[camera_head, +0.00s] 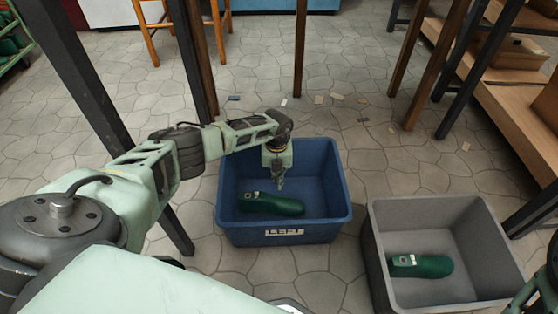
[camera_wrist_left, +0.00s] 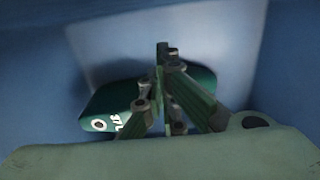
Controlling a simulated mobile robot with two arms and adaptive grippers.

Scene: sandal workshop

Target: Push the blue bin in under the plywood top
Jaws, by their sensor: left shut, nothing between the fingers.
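The blue bin (camera_head: 330,222) stands on the stone floor in the middle of the head view, open side up, with a white label on its near wall. A dark green sandal-like piece (camera_head: 262,205) lies in it and also shows in the left wrist view (camera_wrist_left: 105,108). My left gripper (camera_head: 280,184) points down inside the bin, above its floor and close to the green piece. Its fingers (camera_wrist_left: 164,58) are shut and empty. Whether they touch a wall I cannot tell. I cannot make out the plywood top; only table legs show. My right gripper does not show.
A grey bin (camera_head: 378,255) with another green piece (camera_head: 420,265) stands close on the right. A dark leg (camera_head: 178,232) stands just left of the blue bin; brown legs (camera_head: 301,50) stand behind. A wooden shelf (camera_head: 505,110) is at right. Scraps (camera_head: 337,97) lie on the floor beyond.

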